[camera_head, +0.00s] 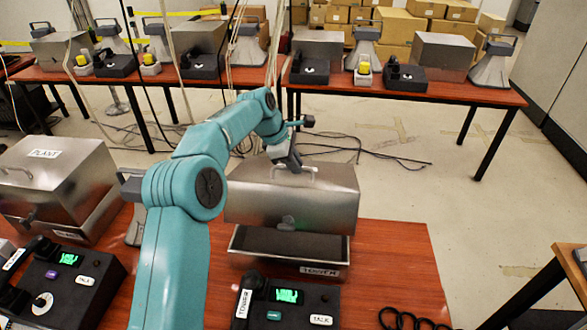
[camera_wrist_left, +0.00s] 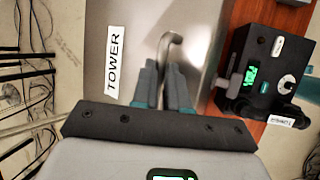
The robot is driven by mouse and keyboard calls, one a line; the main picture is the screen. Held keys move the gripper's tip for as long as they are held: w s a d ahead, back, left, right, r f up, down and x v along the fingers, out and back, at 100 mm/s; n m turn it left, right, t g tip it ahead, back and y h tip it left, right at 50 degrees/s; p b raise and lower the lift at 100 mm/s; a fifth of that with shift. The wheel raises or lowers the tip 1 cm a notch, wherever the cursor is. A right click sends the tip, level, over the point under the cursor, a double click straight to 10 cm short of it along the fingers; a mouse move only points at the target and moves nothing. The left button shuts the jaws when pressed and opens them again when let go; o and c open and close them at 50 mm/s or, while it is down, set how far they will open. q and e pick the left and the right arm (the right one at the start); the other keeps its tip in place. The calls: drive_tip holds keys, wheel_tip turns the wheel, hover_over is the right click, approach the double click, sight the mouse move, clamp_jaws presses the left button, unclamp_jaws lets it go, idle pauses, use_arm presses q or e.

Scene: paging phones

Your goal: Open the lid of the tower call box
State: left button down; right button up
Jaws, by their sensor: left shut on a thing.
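The tower call box is a silver metal box on the wooden table, with its lid (camera_head: 325,205) above a lower base (camera_head: 245,263) that has a label on its front. A dark gap shows between lid and base, so the lid looks partly raised. My left gripper (camera_head: 288,160) is at the handle on top of the lid. In the left wrist view, my left gripper (camera_wrist_left: 163,78) is shut on the bent metal handle (camera_wrist_left: 172,45), beside the TOWER label (camera_wrist_left: 115,60) on the lid. My right gripper is not seen.
A phone unit labelled TOWER (camera_head: 285,315) stands in front of the box, with a coiled cord (camera_head: 405,318) to its right. The PLANT box (camera_head: 60,180) and its phone (camera_head: 75,285) are at left. More boxes and phones stand on back tables (camera_head: 450,92).

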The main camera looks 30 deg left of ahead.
use_arm(q)
drive_tip(key=shift+f, duration=0.15)
drive_tip(key=c, duration=1.4)
unclamp_jaws()
drive_tip(key=shift+o, duration=1.3)
drive_tip(key=shift+w+a+f, duration=0.1)
drive_tip(key=shift+w, duration=0.15)
drive_tip(key=shift+s, duration=0.2)
drive_tip(key=shift+r, duration=0.25)
